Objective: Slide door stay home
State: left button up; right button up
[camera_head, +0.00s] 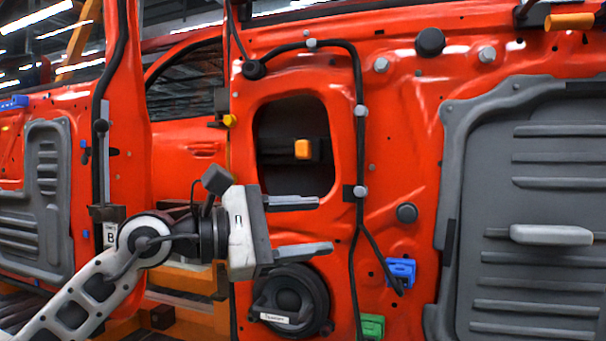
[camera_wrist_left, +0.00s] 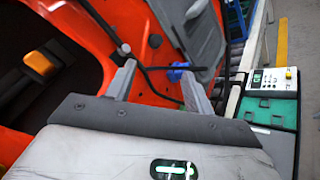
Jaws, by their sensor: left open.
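What looks like the door stay is a dark bar with an orange block (camera_head: 302,149) on it. It lies across the large opening in the red door panel (camera_head: 400,140) in the head view. The orange block also shows at the left of the left wrist view (camera_wrist_left: 40,63). My left gripper (camera_head: 325,223) is open, with nothing held between its fingers. It is in front of the panel, below the opening and above the round black speaker, with the orange block above it. Its two fingers also show in the left wrist view (camera_wrist_left: 158,72). My right gripper is not in view.
A black cable (camera_head: 358,130) runs down the panel right of the opening. A blue clip (camera_head: 401,271) and a green clip (camera_head: 372,326) are lower down. A grey ribbed panel (camera_head: 540,130) with a pale handle (camera_head: 551,235) stands at right. The speaker (camera_head: 290,297) is just below the gripper.

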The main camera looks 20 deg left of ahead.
aim_at(298, 149)
pick_arm(q)
jog(key=a+r+m+t+y, duration=0.2)
jog(key=a+r+t+y, duration=0.45)
jog(key=a+r, duration=0.45)
jog(key=shift+g+y, duration=0.35)
jog(key=shift+y, duration=0.1)
jog(key=p+x, duration=0.3)
jog(key=x, duration=1.2)
jog(key=shift+w+f, duration=0.15)
jog(key=shift+w, duration=0.25)
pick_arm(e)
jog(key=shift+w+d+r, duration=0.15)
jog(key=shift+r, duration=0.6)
